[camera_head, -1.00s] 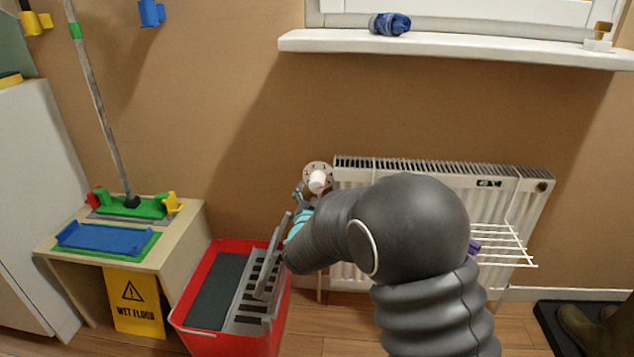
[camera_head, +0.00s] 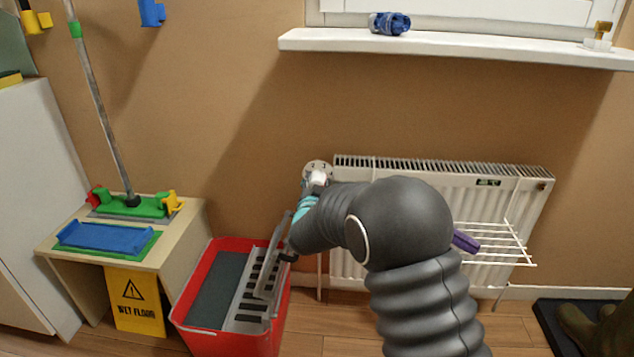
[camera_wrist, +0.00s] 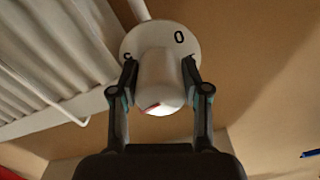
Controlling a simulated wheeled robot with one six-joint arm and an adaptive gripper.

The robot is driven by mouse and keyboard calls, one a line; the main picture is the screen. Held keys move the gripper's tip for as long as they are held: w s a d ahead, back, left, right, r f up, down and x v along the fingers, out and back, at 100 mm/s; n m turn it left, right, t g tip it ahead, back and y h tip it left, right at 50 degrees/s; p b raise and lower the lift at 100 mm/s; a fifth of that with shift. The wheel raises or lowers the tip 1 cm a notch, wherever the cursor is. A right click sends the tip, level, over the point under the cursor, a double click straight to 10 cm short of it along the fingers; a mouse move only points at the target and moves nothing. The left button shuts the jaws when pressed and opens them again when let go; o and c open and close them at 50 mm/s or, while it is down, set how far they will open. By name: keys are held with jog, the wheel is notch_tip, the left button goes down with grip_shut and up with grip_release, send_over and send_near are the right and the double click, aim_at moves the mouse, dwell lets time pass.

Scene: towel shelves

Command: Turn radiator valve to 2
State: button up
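The radiator valve (camera_head: 318,178) is a white knob on a round numbered dial at the radiator's upper left corner. In the wrist view the valve knob (camera_wrist: 158,82) fills the space between my two fingers and bears a red mark low on its face. A 0 shows on the dial (camera_wrist: 179,37) at the upper right; another figure at the left is partly hidden. My gripper (camera_wrist: 160,72) has its fingertips against both sides of the knob and looks shut on it. In the head view my gripper (camera_head: 308,195) is partly hidden by my arm.
The white radiator (camera_head: 400,163) has a wire rack (camera_head: 500,245) with a purple item (camera_head: 465,241). A red bin (camera_head: 190,342) stands below left of the valve. The windowsill (camera_head: 450,45) runs above; the wall between is clear.

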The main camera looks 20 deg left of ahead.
jog(key=shift+n, duration=0.3)
jog(key=n, duration=0.4)
jog(key=n+p, duration=0.1)
jog(key=n, duration=0.4)
jog(key=shift+n, duration=0.4)
jog(key=n+p, duration=0.2)
jog(key=n, duration=0.2)
jog(key=shift+d+r+n, duration=0.1)
jog(key=shift+r+n, duration=0.05)
jog(key=shift+n, duration=0.15)
jog(key=n+p, duration=0.1)
jog(key=n, duration=0.3)
jog(key=shift+n+p, duration=0.35)
jog(key=shift+n, duration=0.35)
jog(key=o, duration=1.1)
jog(key=shift+o, duration=0.2)
